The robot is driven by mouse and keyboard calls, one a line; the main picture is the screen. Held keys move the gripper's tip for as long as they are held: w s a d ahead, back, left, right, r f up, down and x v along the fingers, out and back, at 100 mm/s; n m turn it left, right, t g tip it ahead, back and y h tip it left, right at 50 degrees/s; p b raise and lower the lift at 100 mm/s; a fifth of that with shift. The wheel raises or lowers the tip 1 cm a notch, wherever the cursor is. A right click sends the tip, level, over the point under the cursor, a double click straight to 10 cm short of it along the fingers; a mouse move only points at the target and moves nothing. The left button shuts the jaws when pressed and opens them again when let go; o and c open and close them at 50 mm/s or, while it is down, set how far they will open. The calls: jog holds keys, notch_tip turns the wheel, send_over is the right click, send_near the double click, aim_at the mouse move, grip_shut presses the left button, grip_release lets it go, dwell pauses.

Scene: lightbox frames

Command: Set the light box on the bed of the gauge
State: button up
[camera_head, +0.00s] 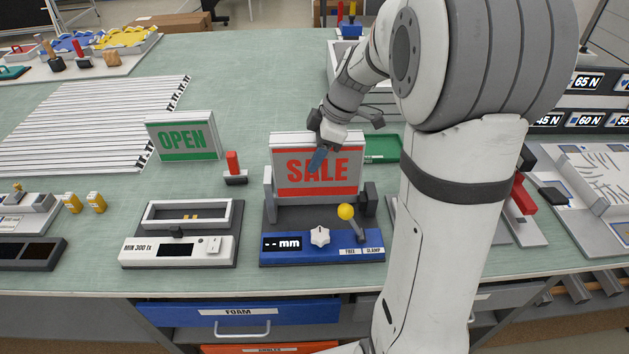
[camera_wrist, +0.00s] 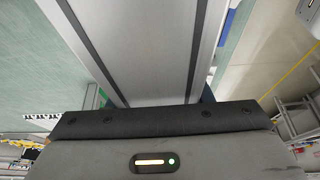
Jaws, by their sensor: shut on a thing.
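The light box with a red SALE face (camera_head: 318,172) stands upright over the gauge (camera_head: 322,246), between its grey left post (camera_head: 268,195) and dark right block (camera_head: 370,198). I cannot tell whether its lower edge touches the dark bed (camera_head: 312,218). My gripper (camera_head: 319,157) is shut on the light box from above, with one blue finger on its front face. In the wrist view the box's pale top (camera_wrist: 155,55) runs between my fingers. The gauge display reads "-- mm". Its yellow-knobbed lever (camera_head: 347,212) stands near the FREE and CLAMP labels.
A green OPEN light box (camera_head: 182,138) stands to the left, with a red-handled tool (camera_head: 234,168) beside it. A MIN 300 lx meter (camera_head: 178,248) sits left of the gauge. A green tray (camera_head: 383,147) lies behind. My arm hides part of the right side.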

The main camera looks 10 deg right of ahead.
aim_at(315, 181)
notch_tip(315, 181, down, 9)
jog(key=shift+s+r+p, duration=0.1)
jog(key=shift+p, duration=0.2)
jog(key=shift+f, duration=0.2)
jog(key=o, duration=1.4)
jog(key=shift+r, duration=0.1)
jog(key=shift+r, duration=0.1)
jog(key=b+v, duration=0.1)
jog(key=v, duration=1.1)
jog(key=s+a+m+t+h, duration=0.1)
jog(key=s+a+m+h, duration=0.1)
jog(key=s+m, duration=0.6)
jog(key=s+a+m+t+h, duration=0.1)
jog(key=s+a+m+h, duration=0.1)
jog(key=s+m, duration=0.5)
jog(key=shift+s+m, duration=0.4)
jog(key=shift+s, duration=2.1)
